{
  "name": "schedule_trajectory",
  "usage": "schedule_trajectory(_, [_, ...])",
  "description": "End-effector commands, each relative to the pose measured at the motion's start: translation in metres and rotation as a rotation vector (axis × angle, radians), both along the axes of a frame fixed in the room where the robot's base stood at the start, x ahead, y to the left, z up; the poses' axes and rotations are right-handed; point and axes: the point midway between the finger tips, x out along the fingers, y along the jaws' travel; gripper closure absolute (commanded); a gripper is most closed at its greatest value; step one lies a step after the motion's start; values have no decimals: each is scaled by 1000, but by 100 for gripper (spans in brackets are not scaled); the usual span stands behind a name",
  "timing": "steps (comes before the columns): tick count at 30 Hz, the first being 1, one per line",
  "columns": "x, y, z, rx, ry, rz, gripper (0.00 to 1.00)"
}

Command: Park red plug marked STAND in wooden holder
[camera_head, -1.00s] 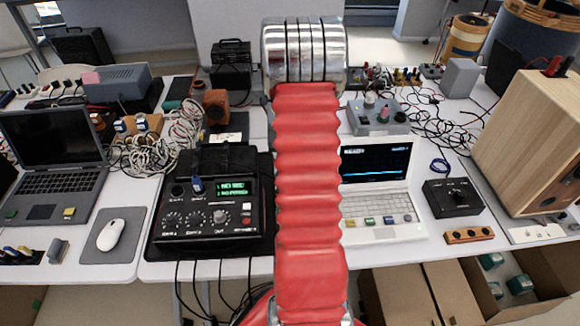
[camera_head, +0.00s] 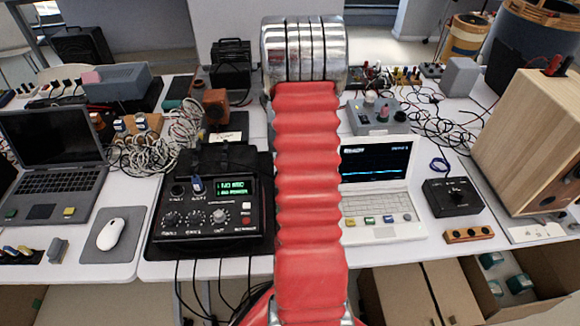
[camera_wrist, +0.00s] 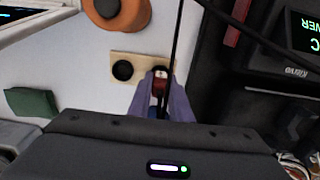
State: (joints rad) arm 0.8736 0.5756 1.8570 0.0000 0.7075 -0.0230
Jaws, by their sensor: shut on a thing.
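My gripper (camera_wrist: 160,105) shows in the wrist view, with its two purple-grey fingers shut on a red plug (camera_wrist: 160,83). The plug has a pale mark on top; its lettering is too small to read. The wooden holder (camera_wrist: 143,60) is a pale block on the white table, with a dark round socket at its left end. The plug is over the holder's right end in this view. I cannot tell whether it is seated or above it. The fingers hide the plug's lower part. In the head view my red arm hides the gripper and plug.
A black cable (camera_wrist: 176,35) runs beside the plug. An orange round object (camera_wrist: 120,12) and a green block (camera_wrist: 32,103) lie near the holder. The head view shows a black recorder (camera_head: 212,245), a white laptop (camera_head: 385,228) and a wooden speaker (camera_head: 530,140).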

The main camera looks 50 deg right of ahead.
Motion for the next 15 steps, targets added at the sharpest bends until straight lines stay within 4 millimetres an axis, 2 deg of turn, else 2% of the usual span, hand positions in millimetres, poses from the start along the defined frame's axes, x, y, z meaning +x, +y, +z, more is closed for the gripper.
schedule_trajectory(12, [0, 0, -2, 0, 0, 0, 100])
schedule_trajectory(13, [0, 0, -2, 0, 0, 0, 81])
schedule_trajectory(15, [0, 0, -2, 0, 0, 0, 76])
